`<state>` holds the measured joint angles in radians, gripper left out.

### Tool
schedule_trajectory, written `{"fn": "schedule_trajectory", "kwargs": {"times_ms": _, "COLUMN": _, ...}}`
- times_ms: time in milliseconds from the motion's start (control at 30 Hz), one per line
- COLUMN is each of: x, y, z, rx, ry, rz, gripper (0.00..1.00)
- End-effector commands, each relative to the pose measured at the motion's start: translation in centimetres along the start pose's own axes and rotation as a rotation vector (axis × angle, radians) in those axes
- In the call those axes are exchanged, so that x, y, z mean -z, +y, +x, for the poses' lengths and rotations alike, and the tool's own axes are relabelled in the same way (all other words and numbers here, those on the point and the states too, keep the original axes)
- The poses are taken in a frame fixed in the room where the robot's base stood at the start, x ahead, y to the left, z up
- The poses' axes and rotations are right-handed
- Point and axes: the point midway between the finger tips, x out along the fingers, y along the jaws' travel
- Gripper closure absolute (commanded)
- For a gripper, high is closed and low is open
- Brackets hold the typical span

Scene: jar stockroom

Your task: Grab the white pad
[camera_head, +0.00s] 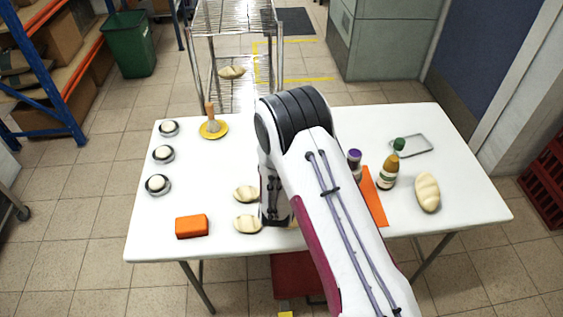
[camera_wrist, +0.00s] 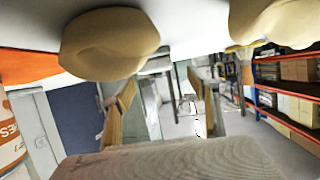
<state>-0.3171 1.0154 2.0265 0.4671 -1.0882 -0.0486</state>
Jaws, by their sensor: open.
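Three small round white things sit in grey dishes along the left of the table in the head view: a back one (camera_head: 169,127), a middle one (camera_head: 162,153) and a front one (camera_head: 157,183). I cannot tell whether one of them is the white pad. My gripper (camera_head: 275,212) is low over the table's front middle, right of two beige buns, partly hidden by my arm. In the wrist view its two yellowish fingers (camera_wrist: 163,98) stand apart with nothing seen held between them. A pale textured mass fills the bottom of that view; I cannot tell what it is.
Beige buns (camera_head: 246,194) (camera_head: 248,224) lie beside my gripper, with an orange block (camera_head: 192,226) farther left. A yellow dish (camera_head: 214,130) stands behind. An orange mat (camera_head: 374,200), bottle (camera_head: 388,172), purple-capped jar (camera_head: 354,160), loaf (camera_head: 427,191) and wire frame (camera_head: 411,145) are right.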

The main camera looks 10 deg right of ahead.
Motion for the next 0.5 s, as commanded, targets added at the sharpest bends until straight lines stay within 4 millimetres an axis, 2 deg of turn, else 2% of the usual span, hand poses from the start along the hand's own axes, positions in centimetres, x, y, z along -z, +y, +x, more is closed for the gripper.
{"fn": "schedule_trajectory", "kwargs": {"times_ms": 500, "x": 0.01, "y": 0.10, "z": 0.60, "rx": -0.001, "ry": 0.001, "rz": 0.001, "gripper": 0.40}}
